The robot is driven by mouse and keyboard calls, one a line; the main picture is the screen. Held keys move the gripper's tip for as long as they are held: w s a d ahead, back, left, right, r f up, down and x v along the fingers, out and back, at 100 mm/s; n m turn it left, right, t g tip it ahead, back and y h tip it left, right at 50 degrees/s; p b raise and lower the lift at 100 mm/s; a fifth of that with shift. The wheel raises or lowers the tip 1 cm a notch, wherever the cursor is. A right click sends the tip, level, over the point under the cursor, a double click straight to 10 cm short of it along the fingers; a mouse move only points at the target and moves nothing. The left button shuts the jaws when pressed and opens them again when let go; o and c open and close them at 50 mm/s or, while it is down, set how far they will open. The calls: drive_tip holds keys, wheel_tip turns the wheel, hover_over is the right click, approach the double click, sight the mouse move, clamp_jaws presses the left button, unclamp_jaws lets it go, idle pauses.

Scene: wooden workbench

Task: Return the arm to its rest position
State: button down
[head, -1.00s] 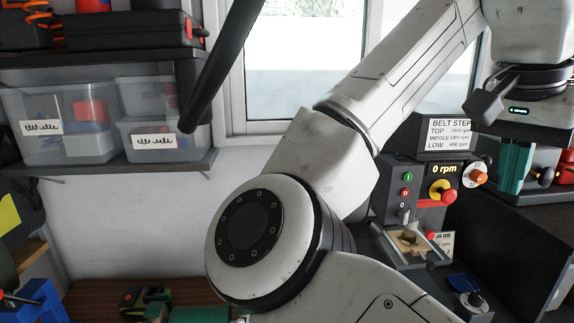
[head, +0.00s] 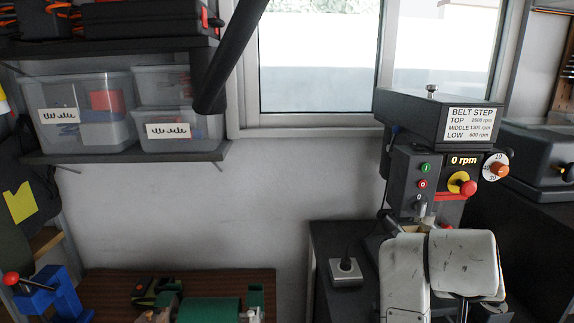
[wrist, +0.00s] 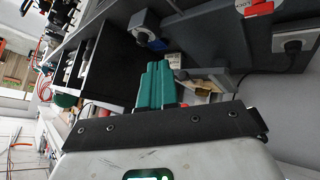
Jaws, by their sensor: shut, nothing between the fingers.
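My gripper (wrist: 158,68) shows in the wrist view with its two teal fingers together and nothing between them. The fingers point away over dark bench furniture, and no object touches them that I can make out. In the head view my arm is folded low at the lower right, in front of the drill press (head: 440,118), and its pale links hide the machine's lower part. My gripper is outside the head view.
The drill press panel reads 0 rpm. A shelf (head: 130,157) with clear bins hangs at the upper left. A blue vise (head: 48,297) stands beside the wooden bench (head: 240,282). The wall between is clear.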

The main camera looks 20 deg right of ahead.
drive_tip(key=s+a+f+n+y, duration=0.1)
drive_tip(key=s+f+n, duration=0.1)
drive_tip(key=f, duration=0.4)
drive_tip(key=s+a+f+n+y, duration=0.1)
drive_tip(key=s+a+f, duration=0.1)
drive_tip(key=f, duration=0.4)
drive_tip(key=s+a+f+n+g+y+b, duration=0.1)
drive_tip(key=s+a+f+n+y, duration=0.1)
drive_tip(key=s+a+f, duration=0.4)
drive_tip(key=s+a+f+n+g+y+b, duration=0.1)
drive_tip(key=s+a+f+n+y, duration=0.1)
drive_tip(key=s+a+f, duration=0.5)
drive_tip(key=s+f+y, duration=0.1)
drive_tip(key=s+f, duration=0.2)
drive_tip(key=f, duration=0.3)
drive_tip(key=shift+s+a+y, duration=0.25)
drive_tip(key=shift+s+y, duration=0.1)
drive_tip(key=shift+y, duration=0.05)
